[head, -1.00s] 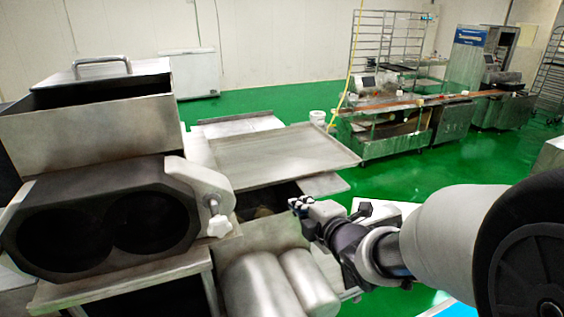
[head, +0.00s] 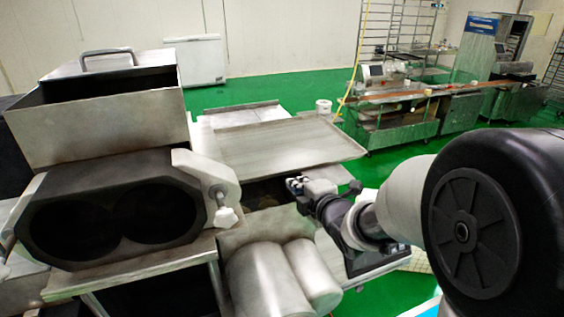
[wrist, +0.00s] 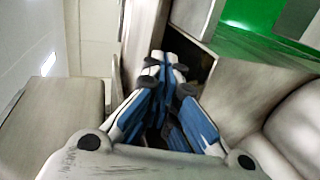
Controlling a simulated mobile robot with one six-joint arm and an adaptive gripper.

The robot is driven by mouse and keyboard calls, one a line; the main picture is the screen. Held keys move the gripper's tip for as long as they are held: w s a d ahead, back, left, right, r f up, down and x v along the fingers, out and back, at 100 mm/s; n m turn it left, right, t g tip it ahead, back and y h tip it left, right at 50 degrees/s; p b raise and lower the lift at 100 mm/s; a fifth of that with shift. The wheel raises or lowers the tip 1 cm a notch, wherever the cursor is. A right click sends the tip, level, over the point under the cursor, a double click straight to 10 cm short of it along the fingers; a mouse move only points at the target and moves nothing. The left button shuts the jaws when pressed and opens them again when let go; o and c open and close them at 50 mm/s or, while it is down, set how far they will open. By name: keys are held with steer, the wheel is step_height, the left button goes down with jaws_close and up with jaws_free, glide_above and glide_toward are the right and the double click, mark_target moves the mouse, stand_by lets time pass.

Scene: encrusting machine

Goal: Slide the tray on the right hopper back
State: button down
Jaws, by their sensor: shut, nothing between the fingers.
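The flat metal tray (head: 275,143) lies over the right hopper in the head view, with a raised rim along its edges. Below its front edge a dark opening of the hopper (head: 264,192) shows, partly covered. My gripper (head: 294,184) is just in front of and below the tray's front right part, apart from it as far as I can tell. In the wrist view my gripper (wrist: 165,62) has its blue-and-grey fingers together and empty, pointing at a dark gap under a pale metal panel.
A dark twin-bore block (head: 115,220) with a white knob (head: 225,217) is at the left, under an open metal hopper box (head: 95,110). Green floor is free behind, before a distant conveyor line (head: 410,110).

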mark_target(287, 171)
stand_by(0.6)
steer(key=shift+w+a+b, duration=0.25)
steer(key=shift+w+a, duration=0.1)
steer(key=shift+w, duration=0.45)
steer(key=shift+w+a+b, duration=0.2)
steer(key=shift+w+a, duration=0.15)
steer(key=shift+w, duration=0.5)
steer(key=shift+w+a+b, duration=0.25)
steer(key=shift+w+a, duration=0.1)
steer(key=shift+w, duration=0.45)
steer(key=shift+s+d+b, duration=0.3)
steer(key=shift+s+b, duration=0.05)
steer(key=shift+s, duration=0.2)
steer(key=s+d+b, duration=0.2)
steer(key=s+d, duration=0.1)
steer(key=s, duration=0.5)
steer(key=shift+d, duration=0.15)
steer(key=shift+r, duration=0.1)
